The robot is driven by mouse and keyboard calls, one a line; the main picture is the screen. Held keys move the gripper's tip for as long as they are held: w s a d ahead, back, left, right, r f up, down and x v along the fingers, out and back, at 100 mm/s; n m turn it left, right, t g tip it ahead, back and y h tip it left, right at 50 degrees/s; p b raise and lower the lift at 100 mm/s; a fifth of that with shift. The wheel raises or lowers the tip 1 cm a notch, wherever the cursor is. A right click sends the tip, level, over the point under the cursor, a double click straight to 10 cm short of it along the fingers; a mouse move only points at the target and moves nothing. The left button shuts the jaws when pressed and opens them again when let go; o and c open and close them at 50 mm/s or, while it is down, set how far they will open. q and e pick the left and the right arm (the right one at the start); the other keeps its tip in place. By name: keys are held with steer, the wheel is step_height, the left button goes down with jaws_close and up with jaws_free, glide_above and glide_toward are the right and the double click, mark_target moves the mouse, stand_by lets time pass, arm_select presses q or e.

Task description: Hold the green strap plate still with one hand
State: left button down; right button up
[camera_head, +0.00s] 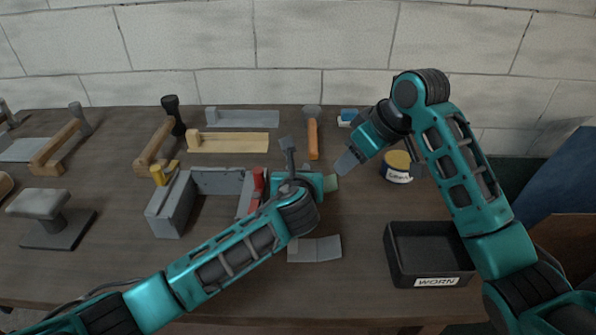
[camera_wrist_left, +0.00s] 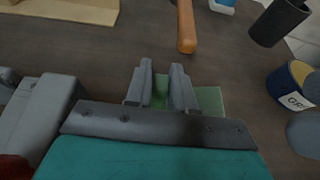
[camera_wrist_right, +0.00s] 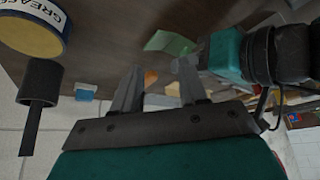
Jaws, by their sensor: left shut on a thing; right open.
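The green strap plate (camera_head: 331,183) is a small flat pale green piece, partly hidden by my left arm in the head view. My left gripper (camera_wrist_left: 163,75) is shut on the plate, which shows between its fingers and to their right (camera_wrist_left: 209,100) in the left wrist view. My right gripper (camera_head: 346,162) is open and empty, above and a little right of the plate in the head view. In the right wrist view the plate (camera_wrist_right: 170,42) is beyond the open fingers of my right gripper (camera_wrist_right: 160,75), apart from them.
A black tray labelled WORN (camera_head: 430,279) stands at the front right. A grease tin (camera_head: 397,168) is right of my right gripper. A grey vise (camera_head: 172,209) stands left of my left gripper. An orange-handled tool (camera_head: 313,140) lies behind; bent grey metal (camera_head: 315,249) lies in front.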

steer(key=shift+w, duration=0.2)
steer(key=shift+c, duration=1.4)
steer(key=shift+w+a+r+n+g, duration=0.2)
steer(key=shift+w+a+n+g, duration=0.15)
steer(key=shift+w, duration=0.25)
steer(key=shift+w+a+r+n+g, duration=0.2)
steer(key=shift+w+a+n+g, duration=0.1)
steer(key=shift+w+n, duration=0.2)
steer(key=c, duration=0.4)
steer(key=shift+w+a+r+n+g, duration=0.2)
steer(key=shift+w+a+n+g, duration=0.05)
steer(key=shift+w+a+n, duration=0.3)
jaws_close()
steer(key=shift+f, duration=3.25)
